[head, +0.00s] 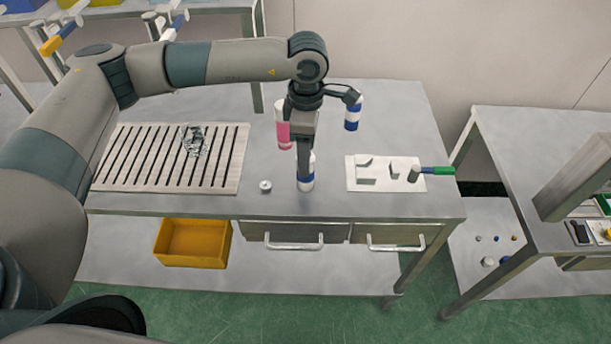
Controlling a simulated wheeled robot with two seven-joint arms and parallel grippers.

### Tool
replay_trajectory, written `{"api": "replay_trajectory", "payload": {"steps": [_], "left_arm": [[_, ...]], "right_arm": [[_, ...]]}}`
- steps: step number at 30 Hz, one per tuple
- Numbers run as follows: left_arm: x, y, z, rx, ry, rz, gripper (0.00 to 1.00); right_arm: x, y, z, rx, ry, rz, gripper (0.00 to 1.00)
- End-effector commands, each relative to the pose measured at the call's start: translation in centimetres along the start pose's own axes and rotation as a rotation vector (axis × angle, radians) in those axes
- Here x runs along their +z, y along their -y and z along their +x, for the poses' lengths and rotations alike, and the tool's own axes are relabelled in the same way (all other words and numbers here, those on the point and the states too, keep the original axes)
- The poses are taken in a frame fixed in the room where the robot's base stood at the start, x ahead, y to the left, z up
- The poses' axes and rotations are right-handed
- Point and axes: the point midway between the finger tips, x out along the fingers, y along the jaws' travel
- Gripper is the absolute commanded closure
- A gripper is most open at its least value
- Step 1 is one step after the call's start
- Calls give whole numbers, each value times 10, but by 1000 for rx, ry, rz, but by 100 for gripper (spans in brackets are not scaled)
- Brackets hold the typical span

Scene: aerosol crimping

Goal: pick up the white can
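My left gripper (303,165) points straight down over the metal table. A pink and white can (283,128) stands just behind to the left. My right gripper is not in view.
A slatted board (240,170) with a clear crumpled item (192,138) lies at left. A small metal cap (265,186) is near the front. A yellow bin (193,243) sits below.

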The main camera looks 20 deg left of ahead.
Motion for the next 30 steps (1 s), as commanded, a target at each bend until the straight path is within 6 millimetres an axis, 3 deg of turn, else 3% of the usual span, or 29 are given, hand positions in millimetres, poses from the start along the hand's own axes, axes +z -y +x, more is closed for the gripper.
{"api": "replay_trajectory", "payload": {"steps": [6, 20, 30], "left_arm": [[0, 0, 23, 0, 0, 0, 44], [0, 0, 27, 0, 1, 0, 44], [-3, 4, 66, -2, 0, -1, 44]], "right_arm": [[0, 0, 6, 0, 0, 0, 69], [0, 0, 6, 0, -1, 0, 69], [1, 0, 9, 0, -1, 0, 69]]}}
